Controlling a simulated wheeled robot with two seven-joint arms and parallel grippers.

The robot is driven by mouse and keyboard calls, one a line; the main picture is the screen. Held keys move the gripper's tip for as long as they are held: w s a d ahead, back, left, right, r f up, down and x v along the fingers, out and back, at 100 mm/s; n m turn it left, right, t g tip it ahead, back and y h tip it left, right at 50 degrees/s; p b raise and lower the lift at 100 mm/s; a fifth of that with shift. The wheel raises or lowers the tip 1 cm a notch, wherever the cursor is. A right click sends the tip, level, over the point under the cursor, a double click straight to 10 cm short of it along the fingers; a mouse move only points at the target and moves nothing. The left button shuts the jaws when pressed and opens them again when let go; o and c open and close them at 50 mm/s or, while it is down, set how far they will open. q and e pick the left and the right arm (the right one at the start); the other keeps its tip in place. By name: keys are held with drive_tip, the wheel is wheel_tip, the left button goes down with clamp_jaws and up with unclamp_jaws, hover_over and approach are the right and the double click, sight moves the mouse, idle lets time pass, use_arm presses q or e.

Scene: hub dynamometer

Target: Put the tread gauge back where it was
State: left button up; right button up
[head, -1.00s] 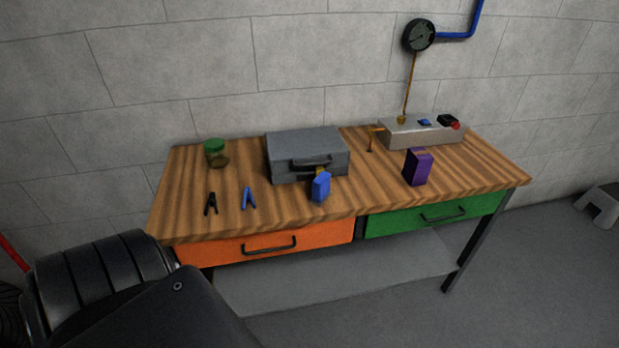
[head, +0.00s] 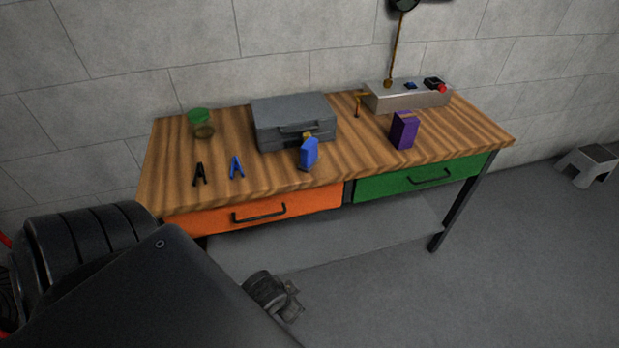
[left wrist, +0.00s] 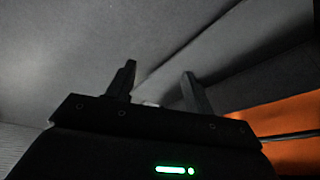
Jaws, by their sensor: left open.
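I cannot tell for sure which thing is the tread gauge. A small brass-coloured T-shaped piece (head: 359,103) stands at the back of the workbench (head: 380,148), left of the metal box. A small blue block (head: 309,152) stands in front of the grey case. A blue switch-like piece (head: 411,86) sits on the metal box. My left gripper (left wrist: 158,78) is open and empty in the left wrist view, with an orange drawer front to its right. In the head view part of it (head: 288,300) shows low in front of the bench. My right gripper is out of view.
On the bench are a green-lidded jar (head: 202,124), black clip (head: 199,174), blue clip (head: 236,168), grey case (head: 290,120), purple box (head: 404,131) and metal box (head: 400,98). Orange (head: 300,203) and green (head: 400,181) drawers are shut. A step stool (head: 588,165) stands right.

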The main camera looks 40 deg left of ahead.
use_arm(q)
drive_tip(key=w+a+r+n+t, duration=0.1)
drive_tip(key=w+a+r+t, duration=0.25)
drive_tip(key=w+r, duration=0.3)
drive_tip(key=n+t+y, duration=0.3)
drive_tip(key=t, duration=0.7)
approach(309, 143)
drive_tip(key=w, duration=0.3)
drive_tip(key=w+a+p, duration=0.1)
drive_tip(key=w, duration=0.1)
drive_tip(key=shift+f, duration=0.25)
drive_tip(key=shift+r, duration=0.15)
drive_tip(key=w, duration=0.1)
drive_tip(key=w+p, duration=0.1)
drive_tip(key=w, duration=0.3)
drive_tip(key=shift+a+p, duration=0.35)
drive_tip(key=shift+p, duration=0.05)
clamp_jaws()
